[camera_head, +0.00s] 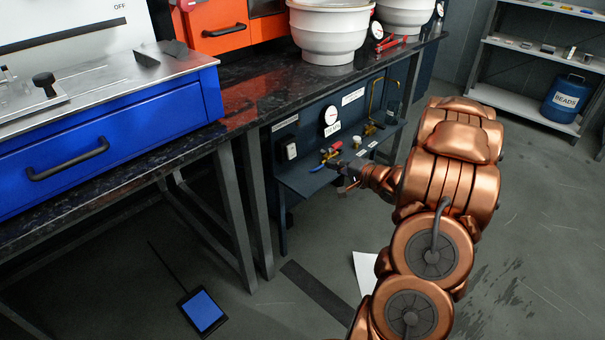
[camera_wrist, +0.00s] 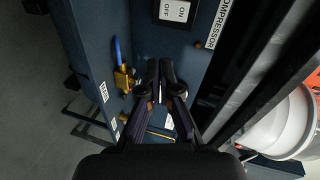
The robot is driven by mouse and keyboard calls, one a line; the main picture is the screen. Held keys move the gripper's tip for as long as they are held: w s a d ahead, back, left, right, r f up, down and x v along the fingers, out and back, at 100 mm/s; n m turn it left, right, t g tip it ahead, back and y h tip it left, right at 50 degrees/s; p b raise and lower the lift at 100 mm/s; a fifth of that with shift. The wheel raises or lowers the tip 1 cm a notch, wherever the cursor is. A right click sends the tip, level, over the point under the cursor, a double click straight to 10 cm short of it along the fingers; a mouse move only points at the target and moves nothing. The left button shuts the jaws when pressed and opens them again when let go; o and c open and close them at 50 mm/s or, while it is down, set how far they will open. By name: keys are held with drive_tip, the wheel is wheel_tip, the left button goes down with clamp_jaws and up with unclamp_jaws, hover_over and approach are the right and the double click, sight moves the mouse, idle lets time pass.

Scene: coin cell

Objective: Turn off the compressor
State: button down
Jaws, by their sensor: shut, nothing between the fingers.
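The compressor switch (camera_head: 291,150) is a small pale rocker on the dark blue panel under the bench, left of the round gauge. I cannot tell which side of the rocker is pressed. My gripper (camera_wrist: 160,64) is shut and empty, its fingertips below the switch in the picture and apart from it. In the head view my gripper (camera_head: 345,171) is in front of the panel, right of the switch.
A white-faced gauge (camera_head: 331,115) is on the panel. The dark benchtop (camera_head: 260,90) overhangs it and carries white tubs (camera_head: 330,35). A bench leg (camera_head: 258,200) stands to the left.

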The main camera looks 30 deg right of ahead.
drive_tip(key=shift+s+a+f+m+t+y+b, duration=0.2)
drive_tip(key=shift+s+f+m+t+y+b, duration=0.4)
drive_tip(key=shift+f, duration=0.35)
drive_tip(key=b, duration=0.6)
approach(291, 151)
drive_tip(key=w+f, duration=0.1)
drive_tip(key=w, duration=0.1)
drive_tip(key=w+f, duration=0.1)
drive_tip(key=w, duration=0.1)
drive_tip(key=w+f, duration=0.2)
drive_tip(key=w, duration=0.1)
drive_tip(key=shift+d, duration=0.1)
